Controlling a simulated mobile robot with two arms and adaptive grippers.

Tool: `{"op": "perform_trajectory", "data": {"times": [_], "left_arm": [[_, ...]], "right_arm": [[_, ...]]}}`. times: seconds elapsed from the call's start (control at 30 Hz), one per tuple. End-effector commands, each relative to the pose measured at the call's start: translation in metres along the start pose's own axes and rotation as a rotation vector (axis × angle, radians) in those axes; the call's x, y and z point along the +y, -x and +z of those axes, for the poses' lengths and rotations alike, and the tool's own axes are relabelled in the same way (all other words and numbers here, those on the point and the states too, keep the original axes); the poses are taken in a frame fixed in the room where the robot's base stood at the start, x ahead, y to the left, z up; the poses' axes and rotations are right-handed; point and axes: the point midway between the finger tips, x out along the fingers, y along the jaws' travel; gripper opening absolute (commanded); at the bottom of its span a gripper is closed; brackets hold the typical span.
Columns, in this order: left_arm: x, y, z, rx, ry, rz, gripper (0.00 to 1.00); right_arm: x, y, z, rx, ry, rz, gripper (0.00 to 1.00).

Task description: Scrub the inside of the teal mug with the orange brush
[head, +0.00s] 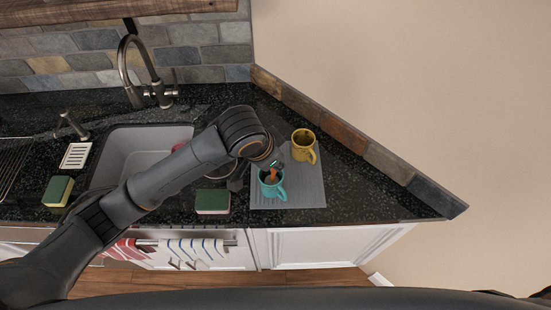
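The teal mug (278,192) stands upright on the grey mat (305,190), its handle toward the lower right. The orange brush (271,175) is at the mug's mouth, its lower end hidden inside the mug. My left arm reaches in from the left over the sink. My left gripper (274,165) is right above the mug and appears shut on the brush's upper part; the fingers are small and partly hidden by the wrist. My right gripper is not in view.
A yellow mug (302,144) stands close behind the teal mug on the mat. A tap (135,70) rises behind the sink. The counter right of the mat is clear.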

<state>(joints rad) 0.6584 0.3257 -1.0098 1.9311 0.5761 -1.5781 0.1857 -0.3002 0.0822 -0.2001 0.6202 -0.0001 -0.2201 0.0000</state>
Motion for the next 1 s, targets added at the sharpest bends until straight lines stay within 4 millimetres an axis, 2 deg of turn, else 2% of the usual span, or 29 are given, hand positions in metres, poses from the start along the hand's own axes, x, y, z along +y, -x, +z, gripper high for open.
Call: {"op": "perform_trajectory", "data": {"times": [1.0], "left_arm": [[-0.010, 0.076, -0.034, 0.005, 0.000, -0.001, 0.00]], "right_arm": [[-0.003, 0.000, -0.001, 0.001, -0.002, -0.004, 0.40]]}}
